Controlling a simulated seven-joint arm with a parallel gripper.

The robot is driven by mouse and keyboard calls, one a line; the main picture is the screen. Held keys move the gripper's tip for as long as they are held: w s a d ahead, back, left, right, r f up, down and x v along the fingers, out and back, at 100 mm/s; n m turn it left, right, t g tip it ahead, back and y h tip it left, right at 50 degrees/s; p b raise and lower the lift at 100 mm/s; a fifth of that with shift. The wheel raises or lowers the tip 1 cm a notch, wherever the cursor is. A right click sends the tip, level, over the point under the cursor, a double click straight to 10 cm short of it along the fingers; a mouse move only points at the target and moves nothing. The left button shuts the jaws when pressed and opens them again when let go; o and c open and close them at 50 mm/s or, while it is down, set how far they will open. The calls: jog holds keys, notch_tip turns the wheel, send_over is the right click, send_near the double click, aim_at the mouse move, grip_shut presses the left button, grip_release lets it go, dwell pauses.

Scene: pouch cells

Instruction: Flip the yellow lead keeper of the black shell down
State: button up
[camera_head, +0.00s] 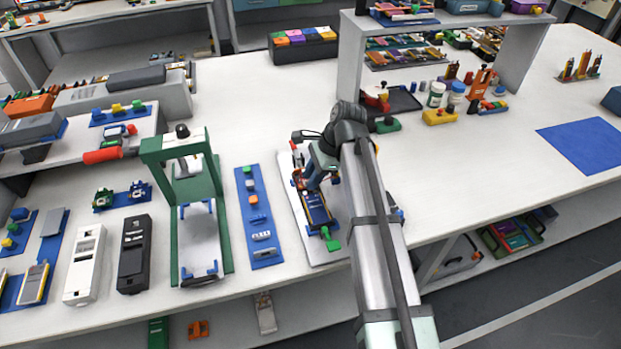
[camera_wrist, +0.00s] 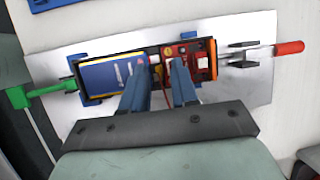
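The black shell (camera_wrist: 91,97) lies in a fixture on a pale metal plate (camera_wrist: 258,91). It holds a blue pouch cell (camera_wrist: 112,76) on the left and a red board (camera_wrist: 200,62) on the right in the wrist view. A small yellow piece (camera_wrist: 157,72), perhaps the lead keeper, shows between my fingers; its angle cannot be told. My gripper (camera_wrist: 160,64) is over the junction of cell and board, its fingers apart. In the head view my gripper (camera_head: 311,183) and arm cover the shell's far end; the blue cell (camera_head: 317,209) shows in front.
A green-handled clamp (camera_wrist: 19,97) and a red-handled clamp (camera_wrist: 289,48) stand at the plate's ends. To the left in the head view are a blue strip (camera_head: 257,218) with small parts, a green press frame (camera_head: 226,212), a black case (camera_head: 134,253) and a white case (camera_head: 84,265).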

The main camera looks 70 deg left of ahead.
jog(key=shift+s+f, duration=0.25)
jog(key=shift+f, duration=0.4)
grip_shut()
